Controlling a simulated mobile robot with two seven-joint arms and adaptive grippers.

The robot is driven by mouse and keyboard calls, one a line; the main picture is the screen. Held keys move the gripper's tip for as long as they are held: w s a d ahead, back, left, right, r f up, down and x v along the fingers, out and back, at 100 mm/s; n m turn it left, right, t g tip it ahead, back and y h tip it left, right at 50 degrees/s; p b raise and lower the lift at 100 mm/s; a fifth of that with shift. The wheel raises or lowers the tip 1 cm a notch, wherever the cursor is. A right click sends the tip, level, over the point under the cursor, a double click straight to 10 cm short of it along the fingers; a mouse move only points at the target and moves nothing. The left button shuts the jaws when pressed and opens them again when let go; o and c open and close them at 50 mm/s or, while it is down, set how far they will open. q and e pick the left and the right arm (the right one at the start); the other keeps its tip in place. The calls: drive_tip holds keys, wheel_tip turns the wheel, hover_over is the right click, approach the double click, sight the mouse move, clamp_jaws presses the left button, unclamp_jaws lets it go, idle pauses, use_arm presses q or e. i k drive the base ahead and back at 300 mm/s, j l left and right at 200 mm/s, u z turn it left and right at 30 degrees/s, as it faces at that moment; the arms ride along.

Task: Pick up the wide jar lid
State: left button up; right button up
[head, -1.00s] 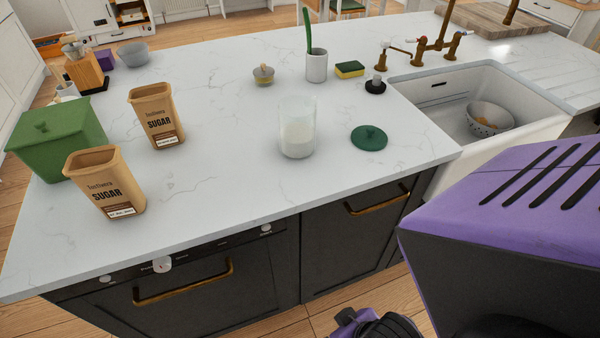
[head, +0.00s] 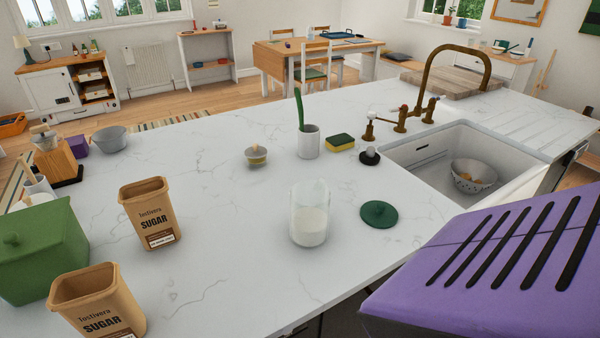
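The jar stands open and upright, apart from the lid. Neither of my grippers shows in the head view now. A purple part of my own body covers the lower right corner.
Two sugar containers (head: 150,212) and a green box (head: 40,250) stand at the left. Behind the jar are a small lidded pot (head: 256,156), a cup (head: 308,142) and a sponge (head: 340,142). The sink (head: 470,165) lies to the right. Counter between sugar and jar is clear.

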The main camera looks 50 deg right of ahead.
sight(378, 214)
drive_tip(key=z, duration=1.5)
drive_tip(key=k+l+u, duration=0.1)
drive_tip(key=l+u, duration=0.3)
drive_tip(key=k+l+u, duration=0.2)
drive_tip(key=l+u, duration=0.25)
